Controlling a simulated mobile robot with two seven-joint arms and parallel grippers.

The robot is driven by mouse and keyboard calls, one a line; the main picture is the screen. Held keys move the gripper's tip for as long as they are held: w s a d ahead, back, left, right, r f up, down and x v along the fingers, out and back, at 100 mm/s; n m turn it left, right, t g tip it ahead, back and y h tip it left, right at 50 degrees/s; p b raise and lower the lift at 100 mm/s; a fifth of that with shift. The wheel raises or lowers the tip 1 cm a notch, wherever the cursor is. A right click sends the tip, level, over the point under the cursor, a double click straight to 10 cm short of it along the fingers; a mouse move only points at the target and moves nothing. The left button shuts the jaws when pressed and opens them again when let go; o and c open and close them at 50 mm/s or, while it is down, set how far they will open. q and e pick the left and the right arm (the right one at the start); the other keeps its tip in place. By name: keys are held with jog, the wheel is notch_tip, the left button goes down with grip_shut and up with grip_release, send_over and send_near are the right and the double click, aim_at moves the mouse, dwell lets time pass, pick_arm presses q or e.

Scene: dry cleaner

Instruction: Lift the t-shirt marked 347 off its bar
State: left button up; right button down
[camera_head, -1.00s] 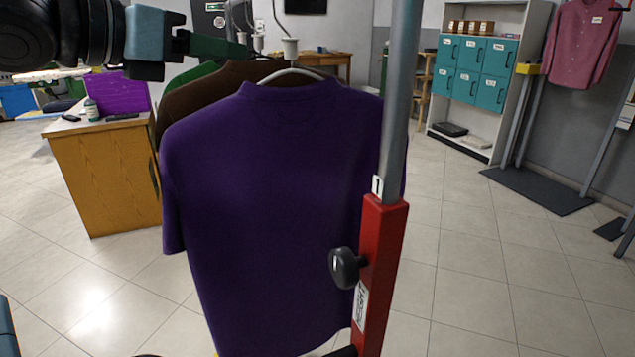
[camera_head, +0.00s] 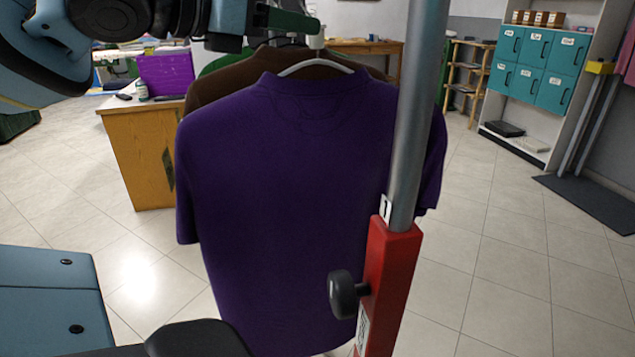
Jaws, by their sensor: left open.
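A purple t-shirt (camera_head: 290,190) hangs in front on a pale hanger (camera_head: 315,66), its back toward me. Brown (camera_head: 225,82) and green (camera_head: 213,65) garments hang behind it. I see no number 347 on any of them, so I cannot tell which one is marked. My left gripper (camera_head: 290,20) comes in at the top left, with its fingers near the hanging hardware above the purple shirt's collar. It is open and holds nothing that I can see. The bar is mostly out of view at the top. My right gripper is not in view.
A grey upright post (camera_head: 416,120) in a red sleeve (camera_head: 390,285) with a black knob (camera_head: 346,294) stands in front of the shirt's right side. A wooden counter (camera_head: 140,155) is at left. Teal lockers (camera_head: 540,65) stand at back right.

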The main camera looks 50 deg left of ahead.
aim_at(306, 84)
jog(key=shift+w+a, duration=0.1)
pick_arm(q)
jog(key=p+x, duration=0.1)
jog(key=x, duration=0.2)
jog(key=shift+w+a, duration=0.15)
jog(key=shift+w+p, duration=0.3)
jog(key=shift+p, duration=0.1)
jog(key=shift+w+f+p, duration=0.15)
jog(key=shift+w+p, duration=0.25)
jog(key=shift+w, duration=0.1)
jog(key=shift+w+f, duration=0.1)
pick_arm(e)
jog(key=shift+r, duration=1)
pick_arm(q)
grip_shut()
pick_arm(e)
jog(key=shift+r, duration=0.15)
